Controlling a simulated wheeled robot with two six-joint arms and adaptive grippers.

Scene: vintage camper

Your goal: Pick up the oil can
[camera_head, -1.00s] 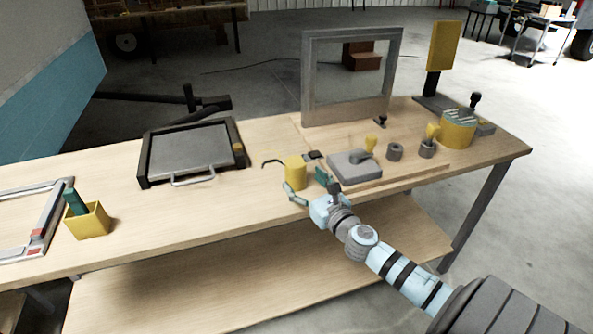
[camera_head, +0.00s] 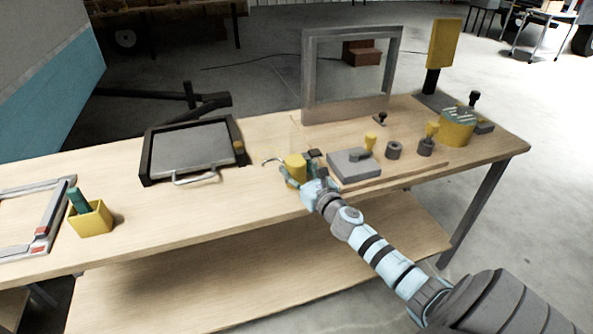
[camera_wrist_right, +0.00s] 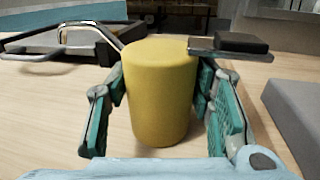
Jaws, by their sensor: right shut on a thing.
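The oil can (camera_head: 295,168) is a yellow cylinder with a thin spout to its left and a dark thumb piece to its right. It stands upright on the wooden workbench. In the right wrist view the can (camera_wrist_right: 160,95) fills the middle. My right gripper (camera_head: 297,176) has its fingers on both sides of the can's body, and it is shut on it. The teal finger pads of the right gripper (camera_wrist_right: 160,100) press along its left and right sides. The can's base appears to rest on the bench. My left gripper is not in view.
A dark tray with a handle (camera_head: 190,179) lies left of the can. A grey block with a yellow knob (camera_head: 352,168) is close on its right. A yellow box with a green item (camera_head: 91,220) stands further left. An upright grey frame (camera_head: 308,75) is behind. Bench room is clear in front left.

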